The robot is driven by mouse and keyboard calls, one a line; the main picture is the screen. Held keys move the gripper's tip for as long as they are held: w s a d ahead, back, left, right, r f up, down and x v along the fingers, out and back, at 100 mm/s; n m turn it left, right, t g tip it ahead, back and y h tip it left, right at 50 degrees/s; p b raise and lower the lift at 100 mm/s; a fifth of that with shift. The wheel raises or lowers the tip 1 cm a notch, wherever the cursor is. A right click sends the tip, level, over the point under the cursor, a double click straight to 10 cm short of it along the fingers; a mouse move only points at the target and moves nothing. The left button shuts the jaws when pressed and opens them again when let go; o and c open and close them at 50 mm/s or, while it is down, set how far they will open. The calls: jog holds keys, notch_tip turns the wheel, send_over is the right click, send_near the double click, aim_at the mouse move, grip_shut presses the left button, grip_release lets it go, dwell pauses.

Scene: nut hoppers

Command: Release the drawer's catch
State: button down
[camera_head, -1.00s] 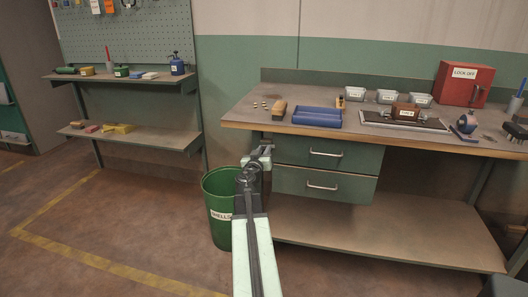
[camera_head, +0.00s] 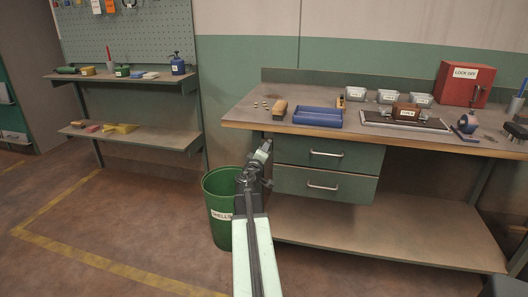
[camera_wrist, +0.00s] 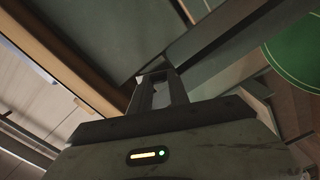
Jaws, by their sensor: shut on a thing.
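Two green drawers, an upper one (camera_head: 345,158) and a lower one (camera_head: 345,190), hang under the bench at its left end, each with a pale bar handle. Both look closed. My gripper (camera_head: 265,147) is at the left edge of the upper drawer, just under the bench top, with its end tilted. In the wrist view my gripper (camera_wrist: 160,76) has its fingers close together on a small part by the drawer unit. This appears to be the drawer's catch, mostly hidden by the fingers.
A green bin (camera_head: 221,222) labelled for shells stands on the floor left of the drawers, close to my arm. The bench top (camera_head: 240,113) overhangs above my gripper. It carries a blue tray (camera_head: 317,117), small bins and a red lock-off box (camera_head: 461,84).

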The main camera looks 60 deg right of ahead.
jog(key=n, duration=0.4)
jog(key=shift+n, duration=0.7)
jog(key=c, duration=1.2)
grip_release()
jog(key=shift+c, duration=0.2)
jog(key=v, duration=0.7)
jog(key=shift+a, duration=0.35)
jog(key=shift+s, duration=0.1)
